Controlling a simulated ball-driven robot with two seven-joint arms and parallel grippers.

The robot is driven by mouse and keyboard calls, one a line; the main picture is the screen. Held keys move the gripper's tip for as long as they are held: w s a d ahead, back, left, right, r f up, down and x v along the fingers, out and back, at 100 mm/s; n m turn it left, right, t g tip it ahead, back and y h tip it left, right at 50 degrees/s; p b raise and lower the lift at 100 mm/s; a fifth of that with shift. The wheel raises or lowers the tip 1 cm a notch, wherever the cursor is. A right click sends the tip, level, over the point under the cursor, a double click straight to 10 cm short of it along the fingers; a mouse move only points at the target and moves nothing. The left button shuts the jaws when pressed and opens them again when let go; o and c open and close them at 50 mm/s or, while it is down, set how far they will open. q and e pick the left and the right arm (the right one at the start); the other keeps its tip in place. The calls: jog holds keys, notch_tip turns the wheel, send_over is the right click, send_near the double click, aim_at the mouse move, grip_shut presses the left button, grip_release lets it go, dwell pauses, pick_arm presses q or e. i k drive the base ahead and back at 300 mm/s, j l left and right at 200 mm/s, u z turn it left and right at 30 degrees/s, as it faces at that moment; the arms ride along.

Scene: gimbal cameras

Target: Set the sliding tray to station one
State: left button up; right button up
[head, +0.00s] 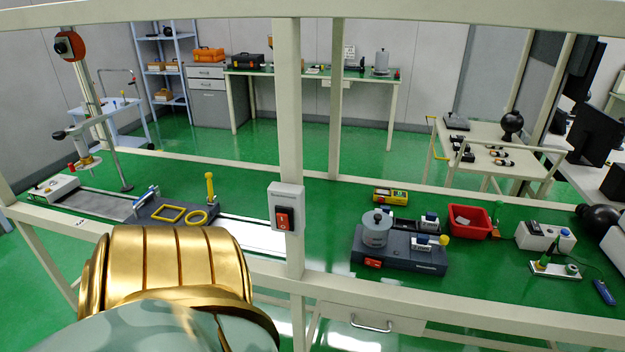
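The sliding tray (180,221) is a dark grey slab on the left part of the green workbench. On it are a yellow square frame (168,213), a yellow ring (196,217) and an upright yellow handle (210,187) at its right end. A small blue and white part (146,196) is at its left end. A light flat track shows to the left of the tray (95,203) and to its right (250,236). I see no readable station mark. The tray's near edge is partly hidden behind my gold body part. Neither gripper is in view.
A cream post with a red switch box (286,207) rises in front of the bench, right of the tray. A white box (56,188) and a tall stand (108,130) are at the left end. A grey device (400,247) and red bin (468,222) stand to the right.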

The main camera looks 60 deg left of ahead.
aim_at(155, 210)
jog(key=u, duration=3.05)
